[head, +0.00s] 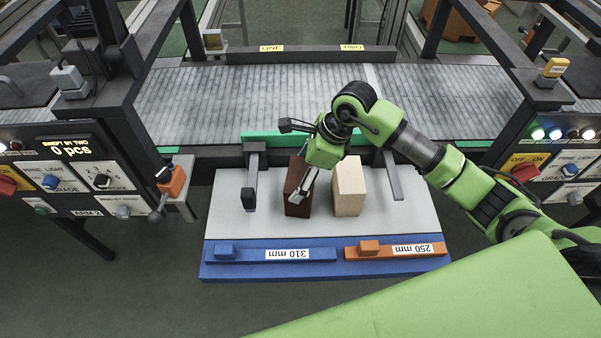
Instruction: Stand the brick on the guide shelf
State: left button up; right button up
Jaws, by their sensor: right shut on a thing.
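A dark reddish-brown brick (293,207) is upright over the light grey shelf board (228,228), left of centre. My right gripper (302,186) comes down over it from above and is shut on it; the gripper hides part of its top and right side. I cannot tell whether the brick's base touches the board. A beige brick (349,190) stands upright just to its right, with a narrow gap between them. My left gripper is not in view.
Dark bars (250,180) flank the bricks left and right. A blue 310 mm block (245,254) and an orange 250 mm block (375,249) lie along the front edge. A grey conveyor (235,95) runs behind. The board's left front is clear.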

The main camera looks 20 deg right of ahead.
jog(key=shift+f, duration=0.1)
jog(key=o, duration=2.1)
jog(key=shift+r, duration=0.25)
jog(key=shift+d+r, duration=0.2)
jog(key=shift+r, duration=0.1)
jog(key=b+v, duration=0.2)
jog(key=v, duration=0.9)
jog(key=shift+s, duration=0.1)
